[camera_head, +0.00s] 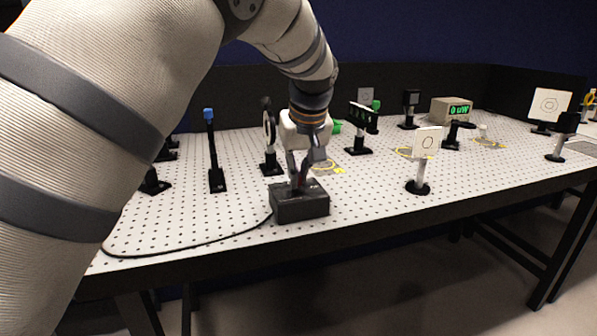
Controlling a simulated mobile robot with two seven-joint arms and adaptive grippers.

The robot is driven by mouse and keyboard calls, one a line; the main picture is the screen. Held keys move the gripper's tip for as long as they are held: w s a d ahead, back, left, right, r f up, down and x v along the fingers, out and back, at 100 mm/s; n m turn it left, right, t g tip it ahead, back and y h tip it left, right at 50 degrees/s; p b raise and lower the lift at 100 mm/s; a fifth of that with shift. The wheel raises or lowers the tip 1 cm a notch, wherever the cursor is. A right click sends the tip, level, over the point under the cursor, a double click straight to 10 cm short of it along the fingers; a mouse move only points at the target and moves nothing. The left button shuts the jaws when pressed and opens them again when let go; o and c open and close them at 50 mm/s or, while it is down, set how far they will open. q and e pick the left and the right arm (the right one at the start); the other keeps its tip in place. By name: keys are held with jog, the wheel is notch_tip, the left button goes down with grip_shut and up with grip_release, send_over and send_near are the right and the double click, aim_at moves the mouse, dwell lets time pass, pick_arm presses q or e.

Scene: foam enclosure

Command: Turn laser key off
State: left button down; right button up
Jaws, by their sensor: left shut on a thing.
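A dark box (300,207), from which a black cable runs, sits near the front edge of the white perforated optical table (222,214). My left gripper (298,184) points down onto the top of this box. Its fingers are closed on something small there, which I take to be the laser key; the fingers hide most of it. I cannot tell which way the key is turned. My right gripper is not in view.
A white target card (427,142) on a post stands right of the box. A blue-topped post (212,150) stands to the left. Several optic mounts stand behind the gripper. Dark panels border the back.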

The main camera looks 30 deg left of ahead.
pick_arm(q)
jog(key=shift+f+n, duration=0.1)
jog(key=shift+n, duration=0.3)
jog(key=c, duration=1.7)
grip_release()
jog(key=v, duration=1.2)
jog(key=shift+w, duration=0.2)
